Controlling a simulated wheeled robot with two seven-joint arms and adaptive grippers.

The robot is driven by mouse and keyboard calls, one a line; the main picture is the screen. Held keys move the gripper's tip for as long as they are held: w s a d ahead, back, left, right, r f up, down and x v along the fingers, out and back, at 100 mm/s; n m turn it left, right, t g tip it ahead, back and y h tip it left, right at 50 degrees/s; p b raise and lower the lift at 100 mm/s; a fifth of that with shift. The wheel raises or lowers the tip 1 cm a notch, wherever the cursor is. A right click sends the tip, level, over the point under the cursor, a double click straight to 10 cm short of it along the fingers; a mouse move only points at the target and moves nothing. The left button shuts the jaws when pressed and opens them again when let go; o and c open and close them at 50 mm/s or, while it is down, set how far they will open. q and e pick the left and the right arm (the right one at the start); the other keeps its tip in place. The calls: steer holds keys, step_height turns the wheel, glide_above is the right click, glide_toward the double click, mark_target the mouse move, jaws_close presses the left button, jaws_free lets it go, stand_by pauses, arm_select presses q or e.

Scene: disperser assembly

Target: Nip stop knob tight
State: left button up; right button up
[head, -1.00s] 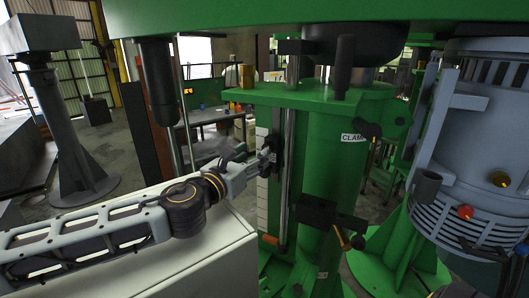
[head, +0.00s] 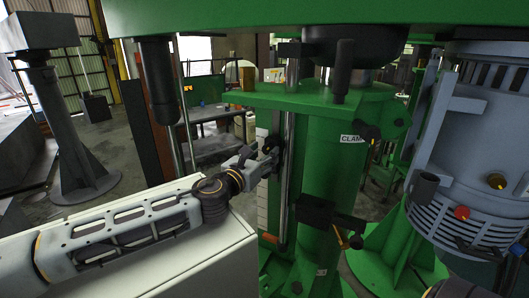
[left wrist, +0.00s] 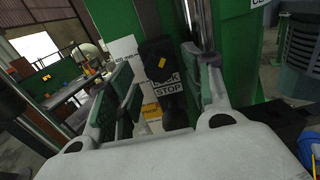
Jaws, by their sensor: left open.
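The black stop block (left wrist: 172,108), with a yellow diamond mark and a "STOP" label, stands on the green column in the left wrist view. In the head view the dark block (head: 272,146) sits beside the upright rod. My left gripper (head: 262,157) is at it from the left. In the left wrist view its two grey-green fingers (left wrist: 163,72) are spread, one on each side of the block. I cannot tell whether they touch it. The knob itself is not clearly told apart from the block.
A white scale strip (head: 262,205) runs below the block, with an orange piece (head: 269,238) near its foot. The green column (head: 335,170) and a black clamp (head: 325,215) stand to the right. A white cabinet (head: 195,265) lies under my left arm.

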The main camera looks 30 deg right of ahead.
arm_select(q)
steer(key=shift+w+d, duration=0.25)
steer(key=shift+d, duration=0.25)
steer(key=c, duration=1)
